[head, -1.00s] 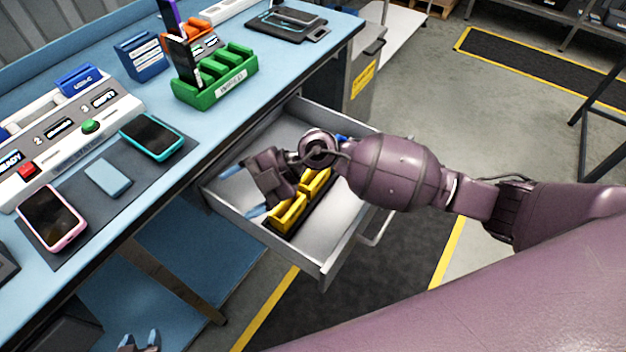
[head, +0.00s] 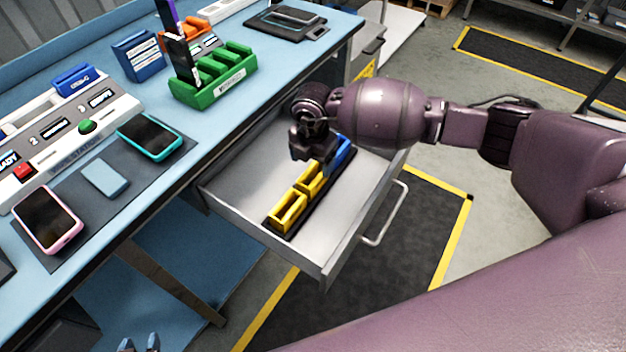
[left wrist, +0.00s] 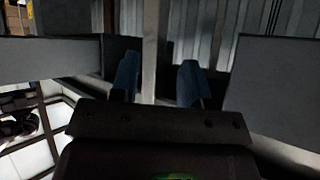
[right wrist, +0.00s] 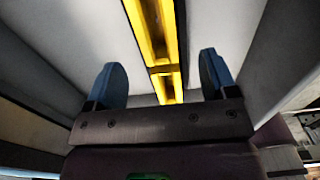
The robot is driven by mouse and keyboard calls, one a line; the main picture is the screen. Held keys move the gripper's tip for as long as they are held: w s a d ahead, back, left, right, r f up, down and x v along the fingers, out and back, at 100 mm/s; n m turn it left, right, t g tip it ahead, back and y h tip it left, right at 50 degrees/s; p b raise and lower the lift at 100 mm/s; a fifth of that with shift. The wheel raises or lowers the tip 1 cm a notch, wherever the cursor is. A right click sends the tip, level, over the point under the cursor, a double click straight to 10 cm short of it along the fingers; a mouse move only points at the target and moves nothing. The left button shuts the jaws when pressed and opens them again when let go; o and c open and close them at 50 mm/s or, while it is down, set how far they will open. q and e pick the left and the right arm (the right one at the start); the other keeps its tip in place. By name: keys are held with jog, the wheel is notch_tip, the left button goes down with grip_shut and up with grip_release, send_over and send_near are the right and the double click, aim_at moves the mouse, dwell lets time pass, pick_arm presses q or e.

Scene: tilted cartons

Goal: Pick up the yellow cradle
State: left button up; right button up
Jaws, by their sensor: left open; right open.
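Two yellow cradles sit end to end in a black strip in the open drawer: the nearer yellow cradle (head: 288,213) and a second yellow cradle (head: 309,180) behind it. In the right wrist view, yellow troughs (right wrist: 144,30) run between the fingers, some way beyond them. My right gripper (right wrist: 162,78) is open and empty above the drawer. In the head view its wrist hangs over the far part of the strip and its fingertips are hidden. My left gripper (head: 139,343) is open and empty, low at the bottom edge; it also shows in the left wrist view (left wrist: 158,82).
A blue piece (head: 341,157) sits at the strip's far end. The drawer wall (head: 330,262) surrounds the strip, with bare floor on both sides. The workbench (head: 110,215) holds phones, a green rack (head: 213,82) and a white station.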

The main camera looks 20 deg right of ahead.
aim_at(313, 175)
jog(key=shift+w+d+f+b, duration=0.15)
jog(key=shift+f+b, duration=0.3)
jog(key=shift+f, duration=1.3)
jog(key=shift+w+d+f+b, duration=0.1)
jog(key=shift+w+f+b, duration=0.25)
jog(key=shift+f, duration=1.4)
jog(key=shift+s, duration=0.1)
jog(key=c, duration=1)
